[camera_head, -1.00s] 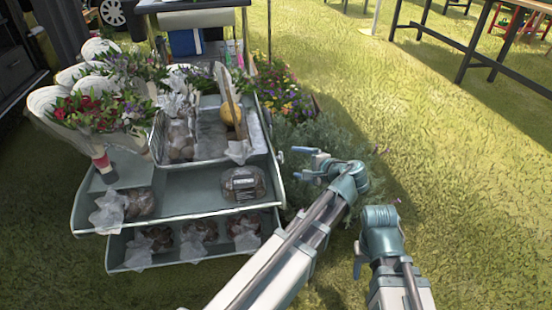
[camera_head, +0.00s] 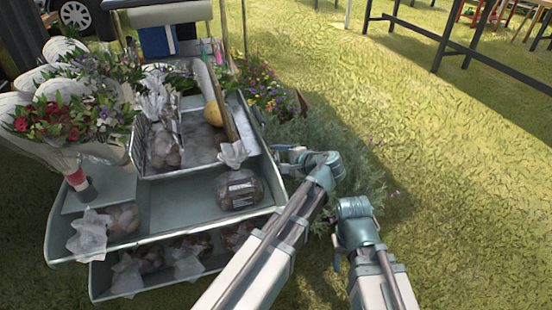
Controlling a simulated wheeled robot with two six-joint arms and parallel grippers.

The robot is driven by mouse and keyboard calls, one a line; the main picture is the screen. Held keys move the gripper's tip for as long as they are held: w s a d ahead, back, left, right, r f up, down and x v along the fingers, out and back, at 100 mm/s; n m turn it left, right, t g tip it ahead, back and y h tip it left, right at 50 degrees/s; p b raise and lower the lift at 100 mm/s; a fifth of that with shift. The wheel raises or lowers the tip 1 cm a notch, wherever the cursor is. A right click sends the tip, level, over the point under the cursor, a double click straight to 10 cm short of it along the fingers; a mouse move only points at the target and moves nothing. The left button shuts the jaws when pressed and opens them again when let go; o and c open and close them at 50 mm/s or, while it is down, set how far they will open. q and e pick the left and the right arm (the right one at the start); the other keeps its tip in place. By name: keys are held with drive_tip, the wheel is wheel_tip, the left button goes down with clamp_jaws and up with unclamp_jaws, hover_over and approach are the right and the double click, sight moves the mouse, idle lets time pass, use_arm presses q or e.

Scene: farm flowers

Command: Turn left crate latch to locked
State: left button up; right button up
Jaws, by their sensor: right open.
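The latch cannot be made out clearly in this view. The grey metal crate (camera_head: 198,167) stands on the upper shelf of a tiered stand, with wrapped goods and a yellow round item in it. My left gripper (camera_head: 284,160) is at the right edge of the stand, close to or touching it. Whether its fingers hold anything there cannot be told. My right gripper (camera_head: 337,256) is lower right of it, over the grass, open and empty; its fingers are mostly hidden behind its wrist.
The stand's grey upper tray (camera_head: 165,222) holds bagged goods (camera_head: 238,190), and a lower tray holds more. Wrapped bouquets (camera_head: 65,125) crowd the left. Bushy plants (camera_head: 320,125) grow beside the stand's right side. Open grass lies right; a table frame (camera_head: 440,40) stands far back.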

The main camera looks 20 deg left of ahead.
use_arm(q)
drive_tip(key=c, duration=1)
drive_tip(key=shift+o, duration=0.2)
drive_tip(key=shift+r+p, duration=0.2)
drive_tip(key=shift+p, duration=0.5)
drive_tip(key=g+h+p, duration=0.2)
drive_tip(key=p, duration=0.1)
drive_tip(key=m+g+h+p, duration=0.1)
drive_tip(key=g+h+p, duration=0.1)
drive_tip(key=p, duration=0.2)
drive_tip(key=shift+w+m+g, duration=0.15)
drive_tip(key=shift+m+g, duration=0.15)
drive_tip(key=shift+f+m+g+h+p, duration=0.15)
drive_tip(key=shift+m+g+h+p, duration=0.15)
drive_tip(key=shift+g+h+p, duration=0.75)
drive_tip(key=shift+f+m+g+h, duration=0.1)
drive_tip(key=shift+m+g+h, duration=0.35)
drive_tip(key=shift+g, duration=0.6)
drive_tip(key=shift+s, duration=0.2)
drive_tip(key=o, duration=1.4)
drive_tip(key=shift+g, duration=0.3)
drive_tip(key=shift+c, duration=0.2)
